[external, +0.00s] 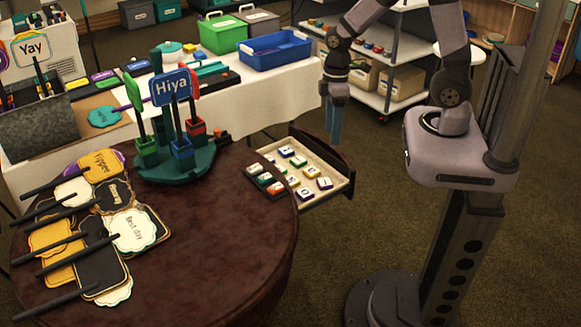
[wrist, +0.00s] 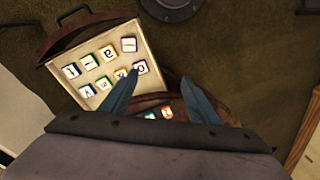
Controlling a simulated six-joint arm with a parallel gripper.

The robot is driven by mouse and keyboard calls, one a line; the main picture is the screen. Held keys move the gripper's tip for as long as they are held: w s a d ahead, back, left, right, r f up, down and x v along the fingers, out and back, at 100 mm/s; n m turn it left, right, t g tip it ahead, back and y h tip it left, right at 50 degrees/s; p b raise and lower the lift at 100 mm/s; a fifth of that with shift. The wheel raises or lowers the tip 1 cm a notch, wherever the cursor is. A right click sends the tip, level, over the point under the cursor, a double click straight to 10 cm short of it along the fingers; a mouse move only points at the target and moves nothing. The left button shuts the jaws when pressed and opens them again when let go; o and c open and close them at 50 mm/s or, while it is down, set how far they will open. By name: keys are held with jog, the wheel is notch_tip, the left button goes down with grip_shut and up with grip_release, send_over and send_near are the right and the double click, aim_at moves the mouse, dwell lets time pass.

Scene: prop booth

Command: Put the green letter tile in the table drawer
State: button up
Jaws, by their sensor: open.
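The table drawer (external: 331,188) is pulled out at the round table's right side and holds several white-faced letter tiles with coloured edges; it also shows in the wrist view (wrist: 122,63). A green-edged tile (external: 255,169) seems to sit among a few tiles on a dark strip at the table edge beside the drawer. In the wrist view a green-edged tile (wrist: 150,115) shows between the fingers' lines, partly cut off by my gripper's body. My gripper (external: 334,132) hangs above the drawer's far end, fingers down. In the wrist view its blue fingers (wrist: 160,92) are apart and empty.
The round table (external: 215,245) carries a sign stand (external: 178,165) with upright signs and several flat paddle signs at the left. Behind it, a white-clothed table (external: 225,103) bears a blue bin (external: 275,52). Carpet is free beyond the drawer.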

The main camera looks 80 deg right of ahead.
jog(key=s+a+r+m+h, duration=0.1)
jog(key=s+a+r+m, duration=0.1)
jog(key=s, duration=0.5)
jog(key=a+m, duration=0.1)
jog(key=a, duration=0.1)
jog(key=shift+a, duration=0.35)
